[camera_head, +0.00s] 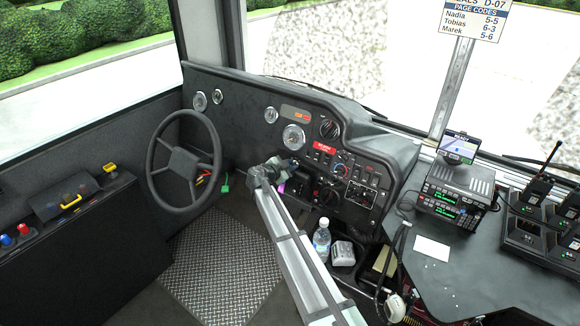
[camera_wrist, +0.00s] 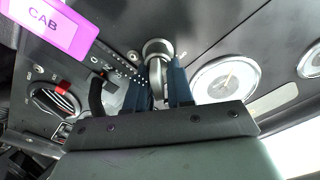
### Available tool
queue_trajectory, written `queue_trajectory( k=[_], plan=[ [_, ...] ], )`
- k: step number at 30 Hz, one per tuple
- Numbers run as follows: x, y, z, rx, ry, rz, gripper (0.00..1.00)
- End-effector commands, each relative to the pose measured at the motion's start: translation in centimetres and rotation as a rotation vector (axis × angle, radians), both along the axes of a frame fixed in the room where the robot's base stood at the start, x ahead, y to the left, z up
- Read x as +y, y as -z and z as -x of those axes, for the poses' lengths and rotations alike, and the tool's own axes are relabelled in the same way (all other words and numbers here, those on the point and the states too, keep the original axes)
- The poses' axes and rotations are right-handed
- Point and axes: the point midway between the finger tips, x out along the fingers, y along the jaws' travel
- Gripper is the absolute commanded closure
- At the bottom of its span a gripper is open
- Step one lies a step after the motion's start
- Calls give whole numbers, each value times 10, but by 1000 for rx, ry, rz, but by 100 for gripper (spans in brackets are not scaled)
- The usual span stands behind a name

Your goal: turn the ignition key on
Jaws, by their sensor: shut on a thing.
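In the wrist view the round metal ignition lock (camera_wrist: 157,47) sits on the dark dashboard panel. The key (camera_wrist: 156,70) stands at the lock, between the two blue fingers of my gripper (camera_wrist: 160,82). The fingers are shut on the key, one on each side, and partly hide it. A purple tag marked CAB (camera_wrist: 48,22) shows at upper left. In the head view my gripper (camera_head: 288,166) reaches the dashboard right of the steering wheel (camera_head: 183,162). The lock and key are hidden there by the gripper and arm.
In the wrist view a round gauge (camera_wrist: 224,79) lies close right of the fingers, and a dark curved lever (camera_wrist: 96,97) lies left. In the head view a water bottle (camera_head: 321,240) stands below the dashboard. A radio stack (camera_head: 455,190) stands on the right console.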

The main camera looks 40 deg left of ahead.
Motion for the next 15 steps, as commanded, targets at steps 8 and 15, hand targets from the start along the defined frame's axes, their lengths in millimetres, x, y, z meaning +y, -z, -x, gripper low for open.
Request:
queue_trajectory(
  k=[8,15],
  plan=[
    [0,0,1,0,2,-5,100],
    [0,0,1,0,2,-5,67]
  ],
)
